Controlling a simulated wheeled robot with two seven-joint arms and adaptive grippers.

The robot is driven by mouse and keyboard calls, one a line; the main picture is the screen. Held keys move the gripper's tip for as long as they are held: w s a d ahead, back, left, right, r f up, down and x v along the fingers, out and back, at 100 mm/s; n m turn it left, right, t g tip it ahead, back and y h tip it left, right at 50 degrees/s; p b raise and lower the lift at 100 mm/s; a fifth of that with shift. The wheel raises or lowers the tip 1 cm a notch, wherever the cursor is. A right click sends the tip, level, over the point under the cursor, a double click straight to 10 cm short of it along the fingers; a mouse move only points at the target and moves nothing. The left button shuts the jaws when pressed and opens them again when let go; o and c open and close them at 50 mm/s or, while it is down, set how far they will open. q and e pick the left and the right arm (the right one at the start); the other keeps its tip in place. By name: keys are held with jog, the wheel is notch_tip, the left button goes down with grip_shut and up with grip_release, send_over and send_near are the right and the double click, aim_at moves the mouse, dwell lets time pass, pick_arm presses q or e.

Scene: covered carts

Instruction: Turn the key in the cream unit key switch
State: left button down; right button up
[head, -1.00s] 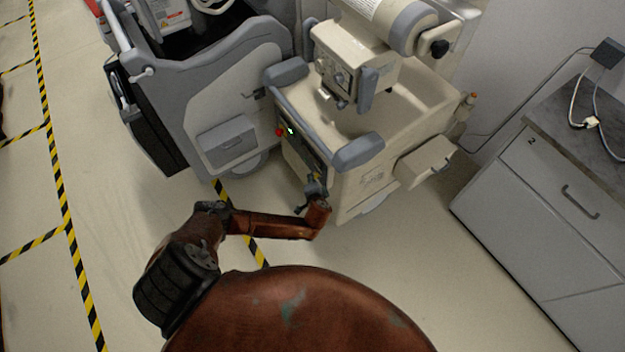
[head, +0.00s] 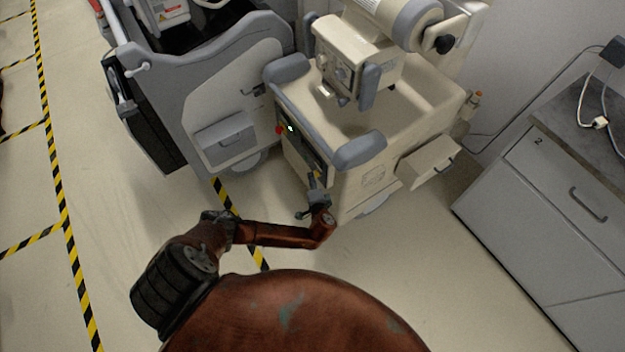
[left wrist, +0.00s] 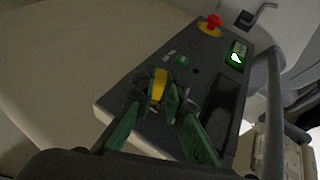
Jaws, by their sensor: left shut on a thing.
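The cream unit (head: 350,185) stands right of centre in the head view, with a dark control panel on its near side. In the left wrist view the dark panel (left wrist: 205,62) fills the middle. My left gripper (head: 314,180) is at the lower part of this panel. In the left wrist view my left gripper (left wrist: 163,92) has its green fingers closed around a small yellow piece (left wrist: 159,84), seemingly the key, at the panel face. The fingers hide the key switch and most of the key, so its angle cannot be told. My right gripper is not in view.
A red button (left wrist: 214,21) on a yellow base and a lit green display (left wrist: 236,56) are on the panel. A grey cart (head: 235,85) stands to the left of the unit. A grey drawer cabinet (head: 540,205) is at the right. The floor at left is clear.

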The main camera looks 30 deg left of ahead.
pick_arm(q)
jog(key=shift+f, duration=0.1)
jog(key=t+y+b, duration=0.1)
jog(key=y+b, duration=0.1)
jog(key=b, duration=0.1)
jog(key=shift+f+m, duration=0.2)
jog(key=shift+m, duration=0.2)
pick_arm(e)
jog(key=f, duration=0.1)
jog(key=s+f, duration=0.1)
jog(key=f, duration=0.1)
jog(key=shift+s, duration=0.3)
pick_arm(q)
jog(key=c, duration=1.9)
grip_release()
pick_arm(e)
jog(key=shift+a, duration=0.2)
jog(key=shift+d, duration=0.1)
pick_arm(q)
jog(key=v, duration=1.2)
jog(key=shift+s, duration=0.2)
